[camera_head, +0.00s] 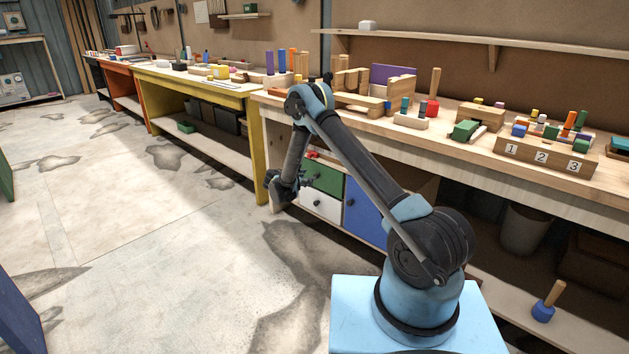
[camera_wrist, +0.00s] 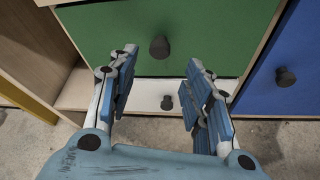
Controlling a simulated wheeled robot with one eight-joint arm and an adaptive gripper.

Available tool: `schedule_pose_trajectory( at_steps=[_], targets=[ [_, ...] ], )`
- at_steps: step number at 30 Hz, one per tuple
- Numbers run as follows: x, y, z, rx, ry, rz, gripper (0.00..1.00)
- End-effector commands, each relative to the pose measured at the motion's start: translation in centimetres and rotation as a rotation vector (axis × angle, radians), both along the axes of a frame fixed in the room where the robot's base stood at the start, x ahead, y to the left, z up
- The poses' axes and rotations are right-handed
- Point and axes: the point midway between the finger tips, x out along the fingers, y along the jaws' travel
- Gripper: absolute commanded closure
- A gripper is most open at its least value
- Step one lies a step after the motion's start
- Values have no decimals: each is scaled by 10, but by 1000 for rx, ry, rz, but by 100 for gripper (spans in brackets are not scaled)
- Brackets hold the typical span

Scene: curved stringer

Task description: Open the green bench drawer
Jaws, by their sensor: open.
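The green bench drawer (camera_head: 323,177) is set in the cabinet under the wooden bench, above a white drawer (camera_head: 320,206). In the wrist view the green drawer front (camera_wrist: 215,35) fills the upper middle, with a dark round knob (camera_wrist: 159,47) on it. The drawer looks closed. My gripper (camera_wrist: 161,72) is open and empty in the wrist view, its two fingers apart, with the knob showing beyond and between the fingertips. No contact with the knob is visible. In the head view my gripper (camera_head: 277,182) hangs left of the drawer front.
A blue door (camera_head: 364,213) with a dark knob (camera_wrist: 285,77) stands right of the drawers. The white drawer's knob (camera_wrist: 167,102) shows between my fingers. The bench top (camera_head: 455,140) carries several blocks and toys. Open concrete floor lies to the left.

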Motion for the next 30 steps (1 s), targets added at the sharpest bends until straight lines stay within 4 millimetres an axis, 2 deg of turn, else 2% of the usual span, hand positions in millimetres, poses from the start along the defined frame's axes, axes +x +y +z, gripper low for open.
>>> schedule_pose_trajectory(
  at_steps=[6,12,18,26,27,30],
  targets=[
    [31,-19,-14,1,0,-2,55],
    [52,-31,-23,1,0,-1,55],
    [61,-36,-27,1,0,0,55],
    [62,-37,-28,1,0,0,55],
    [62,-37,-28,1,0,0,57],
    [61,-37,-28,1,0,0,80]
  ],
)
